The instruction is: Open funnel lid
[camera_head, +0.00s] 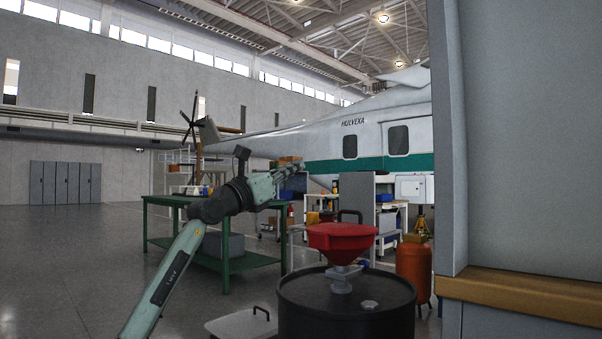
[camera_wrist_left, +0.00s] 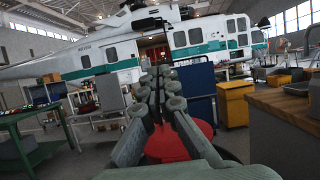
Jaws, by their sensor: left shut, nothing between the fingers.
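A red funnel (camera_head: 342,243) stands upright on top of a dark drum (camera_head: 345,312). Its top looks covered by a flat red lid (camera_head: 338,231), with a dark looped handle (camera_head: 350,213) at its rim. My left gripper (camera_head: 300,166) is shut and empty, above and to the left of the funnel in the head view, apart from it. In the left wrist view the closed fingers (camera_wrist_left: 161,76) point away over the red lid (camera_wrist_left: 203,129), hiding part of it. My right gripper is not in view.
A green workbench (camera_head: 180,200) stands behind my left arm. An orange cylinder (camera_head: 413,270) is right of the drum. A helicopter (camera_head: 340,135) stands behind. The floor at left is clear.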

